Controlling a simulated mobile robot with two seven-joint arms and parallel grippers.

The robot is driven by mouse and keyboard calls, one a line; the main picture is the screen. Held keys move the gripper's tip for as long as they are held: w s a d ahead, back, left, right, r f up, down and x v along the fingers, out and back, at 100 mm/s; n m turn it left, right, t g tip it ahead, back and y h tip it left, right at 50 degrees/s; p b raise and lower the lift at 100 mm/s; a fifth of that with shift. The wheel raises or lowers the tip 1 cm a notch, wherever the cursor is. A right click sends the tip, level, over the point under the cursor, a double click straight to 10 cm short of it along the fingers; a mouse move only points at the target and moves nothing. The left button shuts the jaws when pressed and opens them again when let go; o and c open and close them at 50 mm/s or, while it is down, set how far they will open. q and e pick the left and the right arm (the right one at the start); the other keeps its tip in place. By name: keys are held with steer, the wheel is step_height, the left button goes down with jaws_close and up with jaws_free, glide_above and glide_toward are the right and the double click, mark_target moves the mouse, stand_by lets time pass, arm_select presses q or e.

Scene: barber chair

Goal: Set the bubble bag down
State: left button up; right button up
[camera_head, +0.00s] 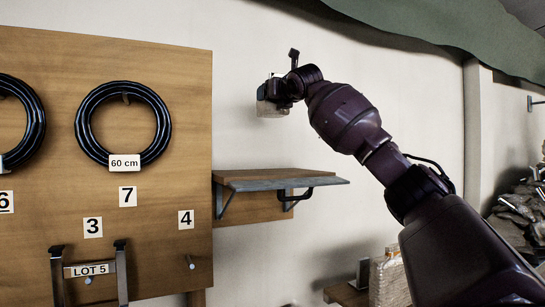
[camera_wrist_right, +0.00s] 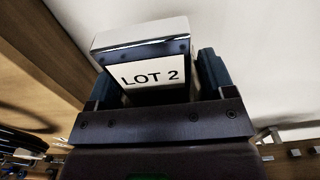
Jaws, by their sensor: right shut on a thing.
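My right gripper (camera_head: 276,91) is raised in front of the white wall, above and beyond the wooden shelf. It is shut on a pale item labelled LOT 2 (camera_head: 268,108), which hangs in the air clear of the shelf. In the right wrist view this item (camera_wrist_right: 140,48) sits between the two dark fingers (camera_wrist_right: 160,85), with a pale, shiny top edge and its label facing the camera. I cannot tell from its surface whether it is the bubble bag. My left gripper is not in view.
The small wooden shelf (camera_head: 275,178) on metal brackets has a bare-looking top. A wooden board (camera_head: 190,110) at left bears black coiled rings (camera_head: 84,125), number tags and a LOT 5 metal piece (camera_head: 57,275). A pale, textured block (camera_head: 388,280) stands at lower right. Rubble (camera_head: 520,210) lies far right.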

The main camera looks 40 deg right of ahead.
step_height(320, 180, down, 16)
stand_by(0.8)
steer(key=o, duration=0.5)
steer(key=shift+f, duration=0.15)
steer(key=o, duration=0.4)
steer(key=shift+c, duration=0.2)
steer(key=b+v, duration=0.4)
steer(key=v, duration=0.7)
steer(key=shift+s, duration=0.25)
steer(key=shift+s+a, duration=0.15)
steer(key=shift+s, duration=0.1)
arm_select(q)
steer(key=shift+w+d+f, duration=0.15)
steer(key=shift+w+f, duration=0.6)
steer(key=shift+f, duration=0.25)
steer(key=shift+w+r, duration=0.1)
